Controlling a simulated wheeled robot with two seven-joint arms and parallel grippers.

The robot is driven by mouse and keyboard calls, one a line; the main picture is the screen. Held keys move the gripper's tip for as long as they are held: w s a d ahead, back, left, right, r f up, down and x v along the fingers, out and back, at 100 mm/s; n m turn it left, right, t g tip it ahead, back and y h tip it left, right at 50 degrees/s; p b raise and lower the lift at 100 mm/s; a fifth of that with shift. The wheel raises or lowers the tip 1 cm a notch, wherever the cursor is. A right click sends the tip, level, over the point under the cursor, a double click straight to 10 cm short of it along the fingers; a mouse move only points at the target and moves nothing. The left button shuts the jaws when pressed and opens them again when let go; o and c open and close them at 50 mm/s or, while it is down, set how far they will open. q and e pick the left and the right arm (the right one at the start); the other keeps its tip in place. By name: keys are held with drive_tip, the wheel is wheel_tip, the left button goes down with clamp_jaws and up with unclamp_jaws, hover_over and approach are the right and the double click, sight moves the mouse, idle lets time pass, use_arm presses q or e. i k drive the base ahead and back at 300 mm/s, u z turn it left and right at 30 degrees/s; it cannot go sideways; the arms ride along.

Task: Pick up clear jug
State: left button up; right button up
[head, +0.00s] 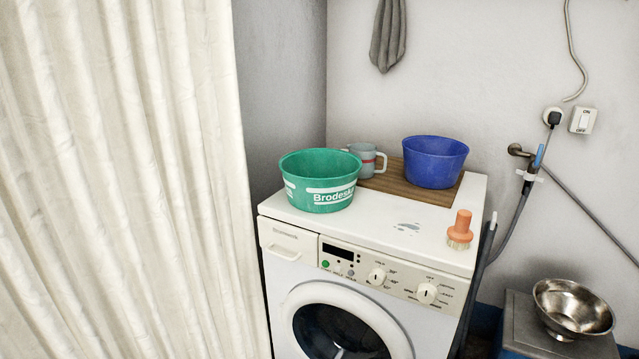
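A pale, greyish see-through jug (365,160) with a red band and a handle on its right side stands on top of the washing machine (385,218), towards the back. Its lower left part is hidden behind the rim of a green basin (318,180). It stands at the left end of a brown wooden board (400,188); whether it rests on the board I cannot tell. Neither of my grippers is in the head view.
A blue basin (435,162) stands on the board, right of the jug. An orange brush (461,229) stands at the machine's front right. A metal bowl (572,308) sits low at right. A cream curtain (120,180) fills the left. Hoses hang at the machine's right side.

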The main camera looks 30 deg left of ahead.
sight(367, 153)
drive_tip(key=k, duration=0.55)
drive_tip(key=i, duration=1.05)
drive_tip(key=u, duration=1.2)
drive_tip(key=i, duration=0.45)
drive_tip(key=u, duration=0.5)
